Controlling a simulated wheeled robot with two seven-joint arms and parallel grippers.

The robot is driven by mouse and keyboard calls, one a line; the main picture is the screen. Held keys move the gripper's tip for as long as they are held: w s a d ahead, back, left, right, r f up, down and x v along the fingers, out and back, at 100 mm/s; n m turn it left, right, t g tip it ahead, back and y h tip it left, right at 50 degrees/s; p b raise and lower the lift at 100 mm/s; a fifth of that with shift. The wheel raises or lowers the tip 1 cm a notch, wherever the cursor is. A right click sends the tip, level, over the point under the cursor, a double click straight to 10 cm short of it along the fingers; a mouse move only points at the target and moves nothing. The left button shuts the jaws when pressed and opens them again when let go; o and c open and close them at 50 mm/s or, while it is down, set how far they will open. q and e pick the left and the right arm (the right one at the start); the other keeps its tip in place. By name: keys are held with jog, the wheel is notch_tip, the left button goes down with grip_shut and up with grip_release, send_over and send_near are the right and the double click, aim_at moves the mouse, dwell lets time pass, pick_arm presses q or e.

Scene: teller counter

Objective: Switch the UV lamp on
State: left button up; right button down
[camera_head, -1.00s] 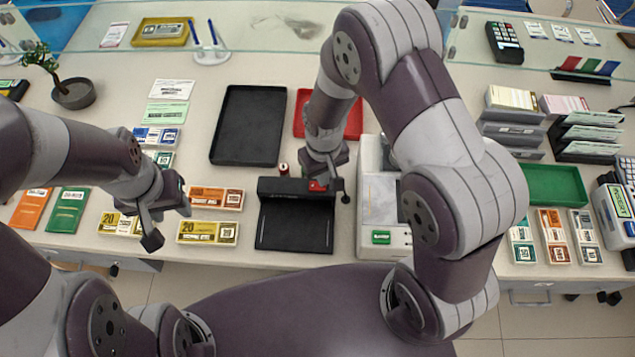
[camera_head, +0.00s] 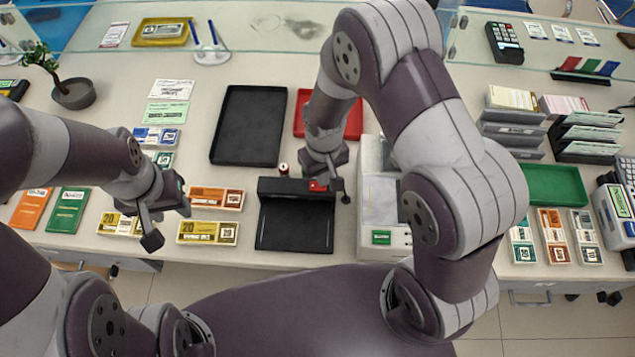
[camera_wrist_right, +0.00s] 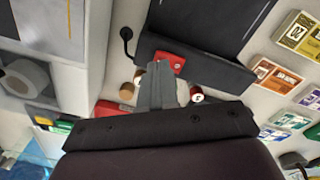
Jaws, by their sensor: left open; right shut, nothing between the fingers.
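The UV lamp (camera_head: 294,230) is a black unit with a raised back bar and a flat base, at the counter's front middle. A red switch (camera_head: 318,186) sits at the right end of its bar; it also shows in the right wrist view (camera_wrist_right: 172,62). My right gripper (camera_head: 327,177) is shut and empty, right at the switch; its fingertips (camera_wrist_right: 158,68) look beside or against it, and I cannot tell whether they touch. Whether the lamp is lit I cannot tell. My left gripper (camera_head: 168,220) is open and empty above the banknote bundles at the left.
A black tray (camera_head: 216,130) and a red tray (camera_head: 299,115) lie behind the lamp. A grey-white machine (camera_head: 370,240) stands close to its right. Banknote bundles (camera_head: 208,232) lie to its left. A small stamp-like item (camera_head: 284,169) stands behind the bar.

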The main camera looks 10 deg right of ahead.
jog(key=shift+f+b, duration=0.6)
jog(key=shift+f, duration=0.3)
dwell(0.7)
notch_tip(320, 180, up, 7)
jog(key=p, duration=0.6)
jog(key=shift+r+p, duration=0.1)
jog(key=shift+p, duration=0.2)
